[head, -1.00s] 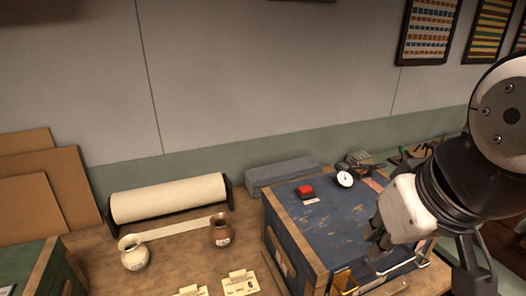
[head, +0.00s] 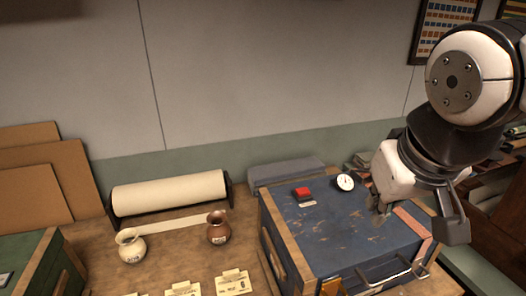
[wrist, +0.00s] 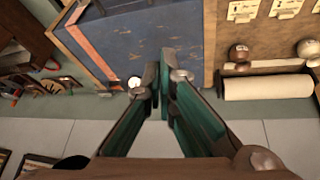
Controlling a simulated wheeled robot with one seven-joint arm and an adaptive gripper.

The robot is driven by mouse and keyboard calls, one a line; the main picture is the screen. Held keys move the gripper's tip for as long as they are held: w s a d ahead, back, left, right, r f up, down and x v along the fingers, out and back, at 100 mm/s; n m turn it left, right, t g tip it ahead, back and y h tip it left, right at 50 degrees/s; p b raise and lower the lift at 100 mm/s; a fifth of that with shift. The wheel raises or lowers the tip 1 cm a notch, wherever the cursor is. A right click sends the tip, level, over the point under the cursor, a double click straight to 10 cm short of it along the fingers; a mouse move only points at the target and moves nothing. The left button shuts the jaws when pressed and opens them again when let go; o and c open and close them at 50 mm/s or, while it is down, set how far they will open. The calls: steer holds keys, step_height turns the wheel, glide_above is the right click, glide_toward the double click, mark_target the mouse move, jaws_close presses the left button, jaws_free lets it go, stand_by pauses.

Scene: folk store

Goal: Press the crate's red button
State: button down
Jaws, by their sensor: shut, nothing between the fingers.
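The red button (head: 303,191) sits on the blue top of the wooden-edged crate (head: 335,235), near its back left. A small white round dial (head: 345,182) is to the button's right. My gripper (head: 380,207) is shut and empty over the right part of the crate top, to the right of the button and apart from it. In the wrist view the shut fingers (wrist: 163,75) point toward the crate (wrist: 110,40), with the dial (wrist: 135,82) beside them. I cannot make out the button there; the fingers may hide it.
A metal handle (head: 390,274) and a brass latch are on the crate's near side. A grey block (head: 285,172) lies behind the crate.

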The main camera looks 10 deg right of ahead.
steer(key=w+d+r+h+p, duration=0.1)
steer(key=w+d+h+p, duration=0.15)
steer(key=w, duration=0.75)
steer(key=w+a+f, duration=0.1)
steer(key=w+f, duration=0.1)
steer(key=w, duration=0.5)
steer(key=w+a+f+n+t+h+p, duration=0.1)
steer(key=w+a+f, duration=0.1)
steer(key=w, duration=0.4)
steer(key=w+a+f+n+t+h+p, duration=0.1)
steer(key=w+a+f, duration=0.1)
steer(key=w+f, duration=0.2)
steer(key=w, duration=0.3)
steer(key=shift+w+a+f, duration=0.2)
steer(key=shift+w+a, duration=0.05)
steer(key=shift+w, duration=0.05)
steer(key=b, duration=0.3)
glide_above(300, 189)
step_height(300, 189, down, 7)
steer(key=shift+r, duration=0.15)
steer(key=shift+f+b, duration=0.4)
steer(key=shift+f, duration=0.3)
steer(key=shift+f+b, duration=0.3)
steer(key=shift+f, duration=0.05)
steer(key=shift+s, duration=0.1)
